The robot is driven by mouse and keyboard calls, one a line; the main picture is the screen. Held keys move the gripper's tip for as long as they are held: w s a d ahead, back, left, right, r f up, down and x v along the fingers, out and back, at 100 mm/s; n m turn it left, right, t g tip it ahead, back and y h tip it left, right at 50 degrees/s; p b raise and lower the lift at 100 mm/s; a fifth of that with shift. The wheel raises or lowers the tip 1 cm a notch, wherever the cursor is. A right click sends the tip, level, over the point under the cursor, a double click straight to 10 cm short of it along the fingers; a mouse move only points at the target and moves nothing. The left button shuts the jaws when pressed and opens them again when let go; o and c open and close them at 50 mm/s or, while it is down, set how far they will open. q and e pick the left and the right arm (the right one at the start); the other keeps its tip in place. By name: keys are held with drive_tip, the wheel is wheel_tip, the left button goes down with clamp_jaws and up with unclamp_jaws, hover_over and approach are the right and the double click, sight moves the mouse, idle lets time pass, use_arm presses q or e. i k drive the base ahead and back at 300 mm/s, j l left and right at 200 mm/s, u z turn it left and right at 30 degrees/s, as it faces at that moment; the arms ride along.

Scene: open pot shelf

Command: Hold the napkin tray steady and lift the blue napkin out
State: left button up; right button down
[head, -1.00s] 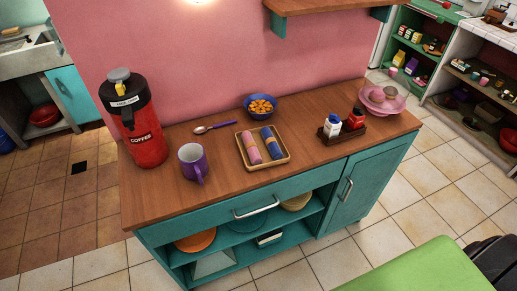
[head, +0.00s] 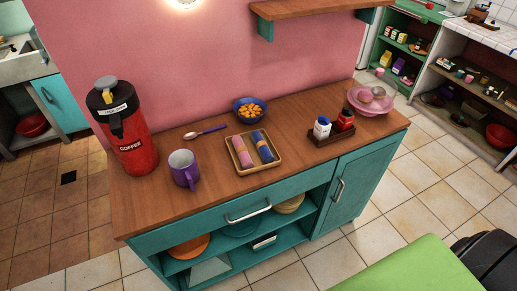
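The napkin tray (head: 252,168) is a shallow tan tray on the wooden top of a teal cabinet, near the middle. Two rolled napkins lie in it side by side. The blue napkin (head: 262,146) is on the right, with a yellowish band around it. The pink napkin (head: 241,152) is on the left, also banded. Neither of my grippers is in the head view, and nothing touches the tray.
A blue bowl of orange food (head: 250,110) stands behind the tray, with a spoon (head: 206,132) left of it. A purple mug (head: 183,169) and red coffee dispenser (head: 125,130) stand left. A shaker caddy (head: 331,134) and pink dishes (head: 371,102) stand right. A shelf (head: 310,12) overhangs the back.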

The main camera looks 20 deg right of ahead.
sight(261, 145)
drive_tip(key=u, duration=0.4)
drive_tip(key=l+u, duration=0.25)
drive_tip(key=l, duration=0.15)
drive_tip(key=k+l+u, duration=0.2)
drive_tip(key=l, duration=0.2)
drive_tip(key=l+u, duration=0.25)
drive_tip(key=l, duration=0.15)
drive_tip(key=k+l+u, duration=0.25)
drive_tip(key=i+l, duration=0.1)
